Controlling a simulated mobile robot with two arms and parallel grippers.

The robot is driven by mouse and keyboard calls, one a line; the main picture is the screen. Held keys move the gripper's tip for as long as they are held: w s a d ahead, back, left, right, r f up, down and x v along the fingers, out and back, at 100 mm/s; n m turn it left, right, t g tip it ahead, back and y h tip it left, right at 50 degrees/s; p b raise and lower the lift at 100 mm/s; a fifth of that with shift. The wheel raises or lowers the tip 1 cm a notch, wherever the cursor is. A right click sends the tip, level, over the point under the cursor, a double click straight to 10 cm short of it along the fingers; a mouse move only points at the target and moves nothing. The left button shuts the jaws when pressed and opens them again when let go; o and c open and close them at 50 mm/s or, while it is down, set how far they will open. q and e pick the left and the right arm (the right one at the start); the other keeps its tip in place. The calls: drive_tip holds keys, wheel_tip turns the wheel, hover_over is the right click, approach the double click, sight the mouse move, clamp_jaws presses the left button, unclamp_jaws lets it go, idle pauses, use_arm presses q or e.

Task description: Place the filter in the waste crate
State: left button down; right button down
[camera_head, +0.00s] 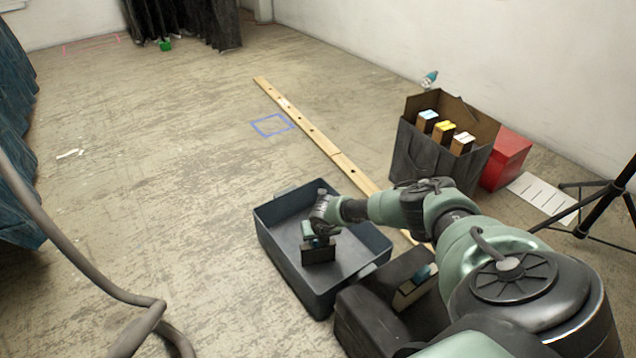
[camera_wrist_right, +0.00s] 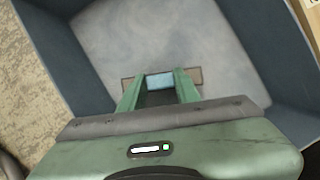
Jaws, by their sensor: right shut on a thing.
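The waste crate (camera_head: 283,259) is a dark blue-grey open box on the floor in the head view. Its wall also shows in the right wrist view (camera_wrist_right: 278,60). My right gripper (camera_head: 318,238) reaches in over the crate and is shut on the filter (camera_head: 318,254), a dark brown block with a light blue part between the fingers. In the right wrist view the filter (camera_wrist_right: 194,76) sits between the green fingertips (camera_wrist_right: 160,82), inside the crate's outline. I cannot tell whether the filter touches the crate floor. My left gripper is not in view.
A black open bag (camera_head: 430,148) holds several box-like filters, with a red box (camera_head: 506,158) beside it. A dark container (camera_head: 365,318) stands close in front of the crate. A wooden strip (camera_head: 310,128) lies behind it. A tripod (camera_head: 600,208) stands at right. The left floor is mostly clear.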

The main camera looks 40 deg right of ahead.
drive_tip(key=shift+f, duration=0.1)
drive_tip(key=c, duration=1)
unclamp_jaws()
